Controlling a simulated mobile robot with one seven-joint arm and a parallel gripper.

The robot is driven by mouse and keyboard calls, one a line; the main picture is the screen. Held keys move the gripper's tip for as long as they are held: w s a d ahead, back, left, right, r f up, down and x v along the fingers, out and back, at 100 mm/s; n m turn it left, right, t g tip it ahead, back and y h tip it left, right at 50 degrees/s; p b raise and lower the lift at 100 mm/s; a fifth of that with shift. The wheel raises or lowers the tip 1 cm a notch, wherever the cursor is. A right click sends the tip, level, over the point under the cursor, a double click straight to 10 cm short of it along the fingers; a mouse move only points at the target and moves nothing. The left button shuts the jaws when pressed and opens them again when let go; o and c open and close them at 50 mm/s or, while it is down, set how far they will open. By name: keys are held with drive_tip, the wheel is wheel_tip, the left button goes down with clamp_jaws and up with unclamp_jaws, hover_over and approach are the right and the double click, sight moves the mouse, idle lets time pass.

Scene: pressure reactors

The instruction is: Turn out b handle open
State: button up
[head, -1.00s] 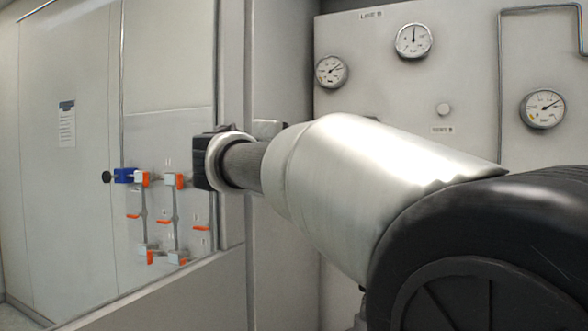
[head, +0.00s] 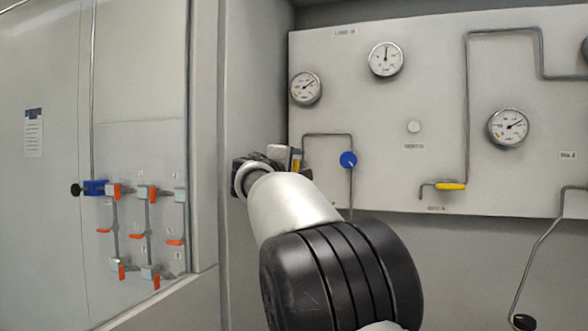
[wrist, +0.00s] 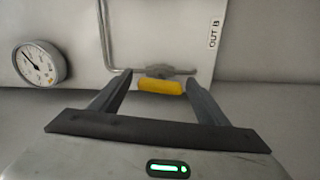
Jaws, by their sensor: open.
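The out b handle is a yellow bar on a grey valve and pipe. In the wrist view the yellow handle (wrist: 160,87) lies across the gap between the fingertips, with the label OUT B (wrist: 213,30) at upper right. In the head view the yellow handle (head: 296,162) shows as a small upright strip beside my gripper (head: 286,160), at the panel's lower left. My gripper is open, and it also shows in the wrist view (wrist: 157,76) with one finger on either side of the handle. I cannot tell how deep the handle sits between them. My arm hides part of the panel.
The panel (head: 440,100) carries several gauges, a blue knob (head: 348,160) just right of the gripper and another yellow handle (head: 451,186) lying level. A wall edge (head: 235,120) stands close on the left. Beyond it is a panel with orange handles (head: 147,192).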

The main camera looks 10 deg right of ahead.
drive_tip(key=shift+w, duration=0.15)
drive_tip(key=shift+c, duration=0.5)
drive_tip(key=c, duration=0.9)
drive_tip(key=shift+n, duration=0.8)
drive_tip(key=shift+c, duration=0.2)
drive_tip(key=o, duration=1)
drive_tip(key=shift+o, duration=0.2)
drive_tip(key=b+v, duration=0.2)
drive_tip(key=v, duration=1.5)
drive_tip(key=shift+s, duration=0.2)
drive_tip(key=shift+a, duration=0.1)
